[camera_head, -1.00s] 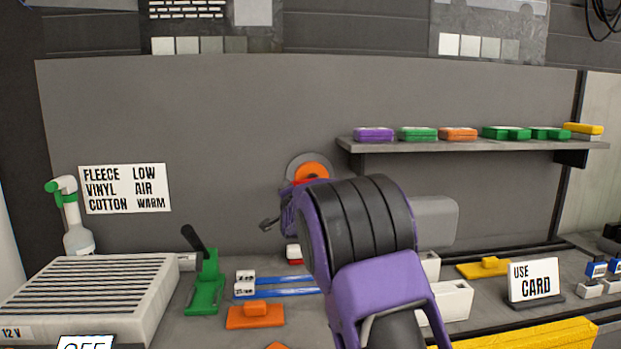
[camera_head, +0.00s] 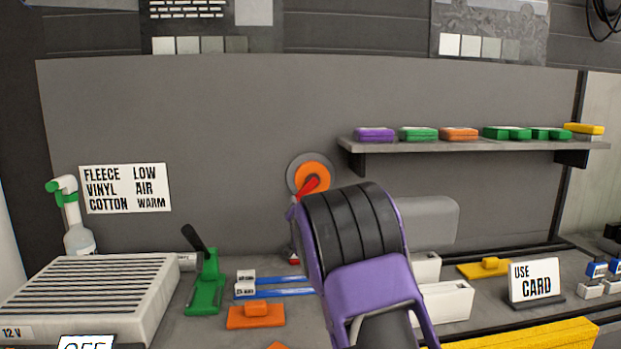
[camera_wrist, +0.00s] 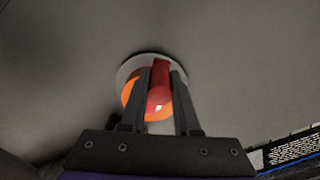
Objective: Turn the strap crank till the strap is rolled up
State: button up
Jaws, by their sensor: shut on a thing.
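The strap crank has an orange hub (camera_head: 314,175) on a round grey plate on the back wall, with a red handle (camera_head: 307,187) angled down and left. In the wrist view the red handle (camera_wrist: 159,98) lies between the fingers of my gripper (camera_wrist: 161,85), which is shut on it, with the orange hub (camera_wrist: 133,96) behind. In the head view my purple and black arm hides most of the gripper. A small red and white piece (camera_head: 293,258) shows below the crank, partly hidden; I cannot tell whether it belongs to the strap. No strap is clearly visible.
A shelf (camera_head: 465,147) with coloured blocks is right of the crank. A green stand with a black lever (camera_head: 206,280), an orange block (camera_head: 255,317) and blue strips (camera_head: 275,290) lie on the bench. A vented box (camera_head: 85,295) stands left.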

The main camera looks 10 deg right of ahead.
jog(key=shift+d+f+n, duration=0.4)
jog(key=shift+f+n, duration=0.25)
jog(key=shift+n, duration=0.05)
jog(key=d+n, duration=0.6)
jog(key=n, duration=0.1)
jog(key=shift+f, duration=0.35)
jog(key=shift+d, duration=0.1)
